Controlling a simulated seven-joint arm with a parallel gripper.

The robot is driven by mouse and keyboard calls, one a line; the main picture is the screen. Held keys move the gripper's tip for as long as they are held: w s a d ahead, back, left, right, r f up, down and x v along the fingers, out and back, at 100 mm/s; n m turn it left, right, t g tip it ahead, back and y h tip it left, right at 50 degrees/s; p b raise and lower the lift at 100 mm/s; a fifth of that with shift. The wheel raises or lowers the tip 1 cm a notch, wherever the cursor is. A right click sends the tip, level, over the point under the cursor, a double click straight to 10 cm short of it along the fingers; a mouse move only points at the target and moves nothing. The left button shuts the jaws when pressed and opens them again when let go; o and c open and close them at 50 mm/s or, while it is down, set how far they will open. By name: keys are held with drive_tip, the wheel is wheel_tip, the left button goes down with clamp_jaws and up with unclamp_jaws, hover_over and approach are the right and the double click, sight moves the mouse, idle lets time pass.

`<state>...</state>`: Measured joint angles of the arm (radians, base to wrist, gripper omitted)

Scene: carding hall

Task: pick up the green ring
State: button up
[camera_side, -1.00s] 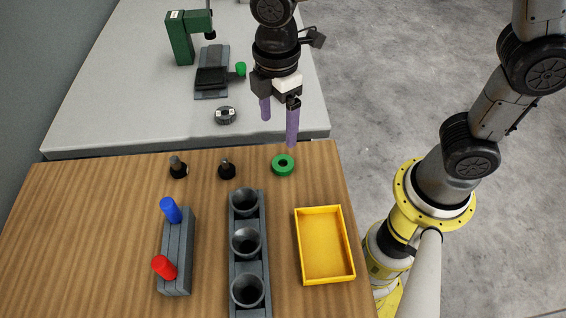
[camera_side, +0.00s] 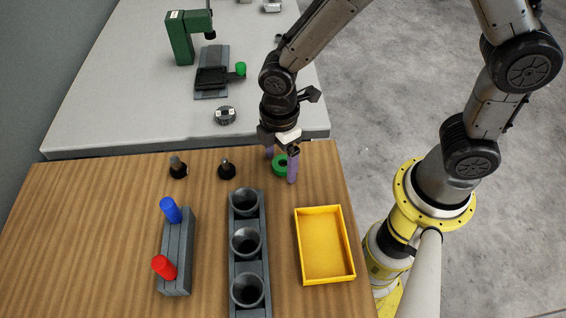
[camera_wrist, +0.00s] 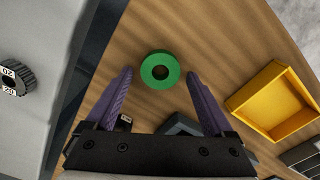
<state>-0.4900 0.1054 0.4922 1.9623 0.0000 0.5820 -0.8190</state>
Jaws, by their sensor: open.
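The green ring (camera_side: 279,166) lies flat on the wooden table near its far edge. The fingers hide part of the ring there. In the wrist view my gripper (camera_wrist: 158,75) has a wide gap between its fingers. I cannot tell how high the fingertips are above the table.
A yellow tray (camera_side: 350,240) stands to the front right. A grey block with several cups (camera_side: 235,275) is in front. Two black knobbed pieces (camera_side: 227,171) (camera_side: 179,169) stand to the left. A grey rack (camera_side: 188,225) holds a blue peg (camera_side: 169,209) and a red peg (camera_side: 163,267).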

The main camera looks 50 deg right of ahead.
drive_tip(key=shift+c, duration=0.2)
clamp_jaws()
drive_tip(key=shift+r, duration=0.1)
